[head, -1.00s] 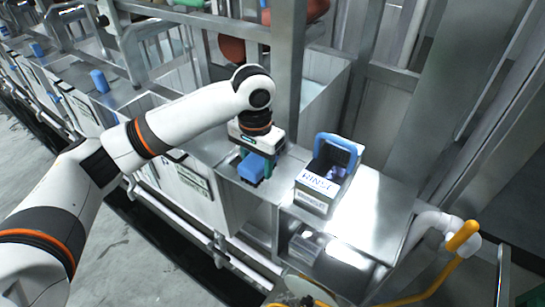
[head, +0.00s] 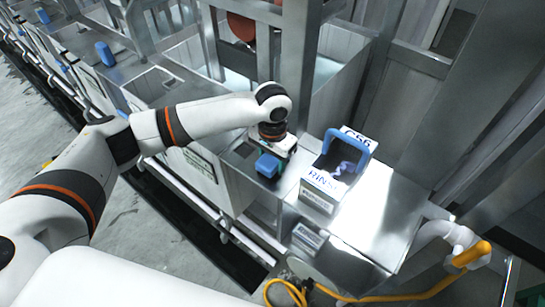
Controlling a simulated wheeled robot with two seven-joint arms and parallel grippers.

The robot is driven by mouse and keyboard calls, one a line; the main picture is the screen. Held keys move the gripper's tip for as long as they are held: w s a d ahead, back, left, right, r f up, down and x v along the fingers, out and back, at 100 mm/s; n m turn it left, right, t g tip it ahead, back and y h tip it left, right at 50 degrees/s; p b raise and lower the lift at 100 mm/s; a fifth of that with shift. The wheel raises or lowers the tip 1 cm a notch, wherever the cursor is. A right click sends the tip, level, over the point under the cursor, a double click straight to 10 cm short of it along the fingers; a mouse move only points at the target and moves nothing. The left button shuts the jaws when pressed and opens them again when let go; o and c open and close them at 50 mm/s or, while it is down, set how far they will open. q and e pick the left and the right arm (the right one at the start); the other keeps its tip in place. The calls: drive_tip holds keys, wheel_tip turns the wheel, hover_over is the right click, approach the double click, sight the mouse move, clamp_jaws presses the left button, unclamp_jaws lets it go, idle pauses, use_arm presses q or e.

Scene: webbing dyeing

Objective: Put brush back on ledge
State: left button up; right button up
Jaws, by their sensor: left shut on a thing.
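My left gripper (head: 279,152) points down over the steel ledge (head: 262,190), left of the rinse box. It is shut on the blue brush (head: 267,165), whose blue block shows just below the gripper's fingers. The brush is at or just above the ledge; I cannot tell whether it touches. The gripper hides part of the brush. My right gripper is not in view.
A white box marked RINSE (head: 318,190) with a blue handle (head: 347,141) stands close to the right of the gripper. A steel post (head: 297,80) rises behind. Bare steel top (head: 375,215) lies to the right.

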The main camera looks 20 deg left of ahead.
sight(272, 157)
use_arm(q)
drive_tip(key=shift+f, duration=0.15)
drive_tip(key=shift+s, duration=0.15)
drive_tip(key=o, duration=1)
drive_tip(key=shift+f, duration=0.1)
drive_tip(key=shift+o, duration=0.2)
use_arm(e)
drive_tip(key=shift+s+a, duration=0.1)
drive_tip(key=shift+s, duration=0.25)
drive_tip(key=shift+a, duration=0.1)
use_arm(q)
drive_tip(key=shift+r, duration=0.4)
wheel_tip(272, 157, up, 10)
drive_tip(key=b, duration=0.3)
drive_tip(key=shift+r, duration=0.75)
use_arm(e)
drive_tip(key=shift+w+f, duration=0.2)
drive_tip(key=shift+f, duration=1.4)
